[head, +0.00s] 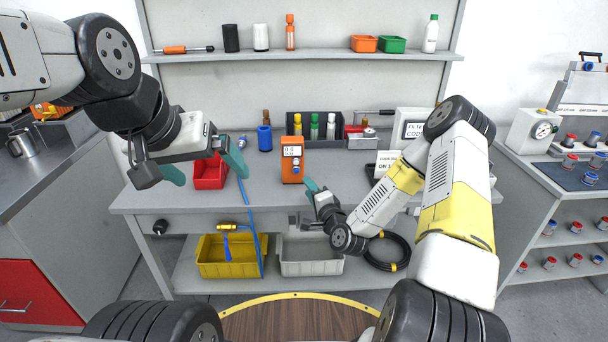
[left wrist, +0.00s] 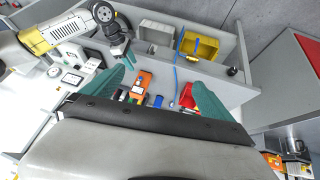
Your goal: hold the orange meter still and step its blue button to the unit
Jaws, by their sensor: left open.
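The orange meter (head: 292,165) stands upright on the grey workbench, with a white display at the top of its front. A small blue button (head: 296,171) shows low on that front; the display's reading is too small to tell. The meter also shows in the left wrist view (left wrist: 145,80), beyond the fingers. My left gripper (head: 205,167) is open and empty, left of the meter and apart from it, near the red bin. My right gripper (head: 317,190) is just in front and right of the meter, without visible contact; its finger gap is unclear.
A red bin (head: 209,171) and a blue cylinder (head: 264,139) are left of the meter. A dark rack of bottles (head: 314,139) stands behind it. A blue cable (head: 252,225) hangs over the bench front. Yellow (head: 227,256) and grey (head: 311,262) bins sit below.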

